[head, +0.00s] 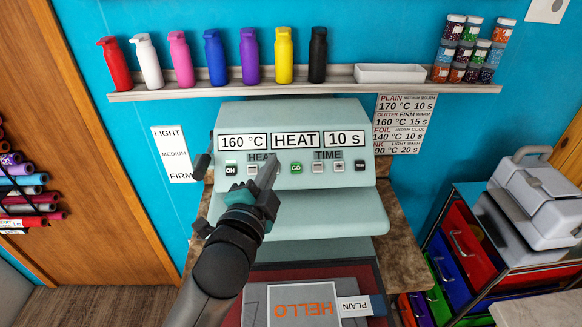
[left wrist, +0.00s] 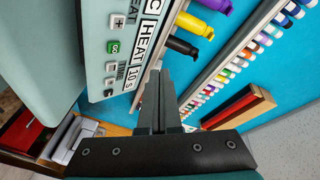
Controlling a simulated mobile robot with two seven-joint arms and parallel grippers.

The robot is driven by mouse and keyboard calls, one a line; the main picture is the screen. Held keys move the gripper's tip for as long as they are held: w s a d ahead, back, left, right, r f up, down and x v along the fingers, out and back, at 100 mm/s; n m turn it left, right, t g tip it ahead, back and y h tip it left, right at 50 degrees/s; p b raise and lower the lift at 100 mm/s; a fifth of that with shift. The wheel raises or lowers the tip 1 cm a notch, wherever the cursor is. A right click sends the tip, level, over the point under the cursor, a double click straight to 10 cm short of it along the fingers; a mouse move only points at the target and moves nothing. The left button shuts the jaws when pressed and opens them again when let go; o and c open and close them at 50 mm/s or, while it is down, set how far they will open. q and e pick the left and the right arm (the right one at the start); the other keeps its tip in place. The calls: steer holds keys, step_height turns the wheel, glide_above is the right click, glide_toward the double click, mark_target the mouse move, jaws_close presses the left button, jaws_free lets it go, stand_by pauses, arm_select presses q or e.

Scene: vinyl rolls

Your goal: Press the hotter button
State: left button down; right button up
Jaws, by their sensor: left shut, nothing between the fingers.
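The pale green heat press panel (head: 222,125) shows 160 °C, HEAT and 10 s. Below its HEAT label, a minus button (head: 252,170) shows in the head view, and my left fingers cover the spot to its right. In the left wrist view, a plus button (left wrist: 118,22) beside the HEAT label is clear. My left gripper (head: 270,168) is shut and empty, its tips in front of the panel between the minus and the green GO button (head: 296,168). I cannot tell whether the tips touch the panel. In the left wrist view the fingers (left wrist: 158,75) point up past the panel. My right gripper is not in view.
Further buttons are the ON button (head: 231,170) and the TIME plus button (head: 339,167). A shelf (head: 150,95) with several coloured bottles runs above the press. A settings chart (head: 399,125) hangs at right. A drawer cart (head: 465,240) stands at lower right.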

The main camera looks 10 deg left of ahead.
arm_select(q)
steer(key=w+a+f+b, duration=0.2)
steer(key=w+f+b, duration=0.4)
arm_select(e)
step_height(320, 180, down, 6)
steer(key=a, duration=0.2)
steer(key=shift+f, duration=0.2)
arm_select(q)
steer(key=shift+f, duration=0.15)
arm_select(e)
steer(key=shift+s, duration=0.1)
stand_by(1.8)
arm_select(q)
steer(key=shift+w+a+f, duration=0.15)
steer(key=shift+w+f, duration=0.1)
steer(key=shift+w+a+f+b, duration=0.1)
steer(key=shift+w+f+b, duration=0.2)
steer(key=shift+f+b, duration=0.1)
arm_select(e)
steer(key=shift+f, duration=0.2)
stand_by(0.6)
arm_select(q)
steer(key=shift+r, duration=0.1)
steer(key=shift+s+d+r+p, duration=0.2)
steer(key=shift+s+r+p, duration=0.4)
steer(key=shift+p, duration=0.3)
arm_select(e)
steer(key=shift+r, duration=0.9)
